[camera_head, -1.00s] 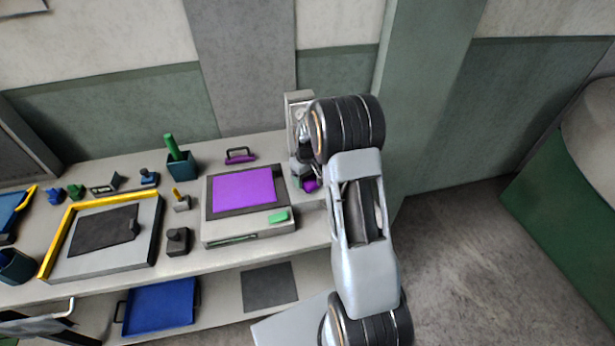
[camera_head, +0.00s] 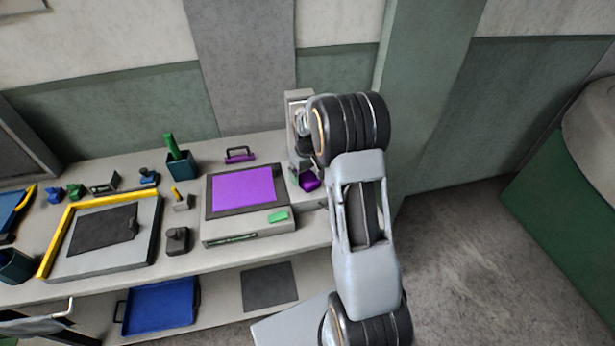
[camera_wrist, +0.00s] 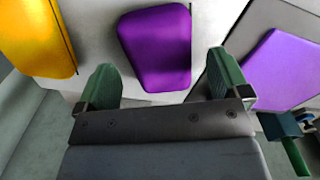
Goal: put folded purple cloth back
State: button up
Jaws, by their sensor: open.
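A dark purple folded cloth (camera_wrist: 155,50) with rounded corners lies on the pale bench top in the wrist view. In the head view it appears as a small purple block (camera_head: 310,181) beside my arm. My gripper (camera_wrist: 163,82) is open, and its two green fingertips are either side of the cloth's near end. Nothing is visibly clamped, and I cannot tell how high the fingers are above the bench. In the head view my arm hides most of the gripper.
A flat device with a bright purple sheet (camera_head: 243,189) stands left of the cloth; the sheet also shows in the wrist view (camera_wrist: 284,72). A yellow block (camera_wrist: 38,38) lies left of the cloth there.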

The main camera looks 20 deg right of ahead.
aim_at(307, 176)
notch_tip(307, 176, up, 9)
jog(key=b, duration=0.1)
jog(key=s+a+r+m+t, duration=0.1)
jog(key=s+a+r+t, duration=0.1)
jog(key=s+a+r, duration=0.75)
jog(key=s+a+f+m+t, duration=0.1)
jog(key=s+t, duration=0.1)
jog(key=s, duration=1)
jog(key=shift+s+f+t, duration=0.25)
jog(key=shift+f+t, duration=0.05)
jog(key=shift+f, duration=0.05)
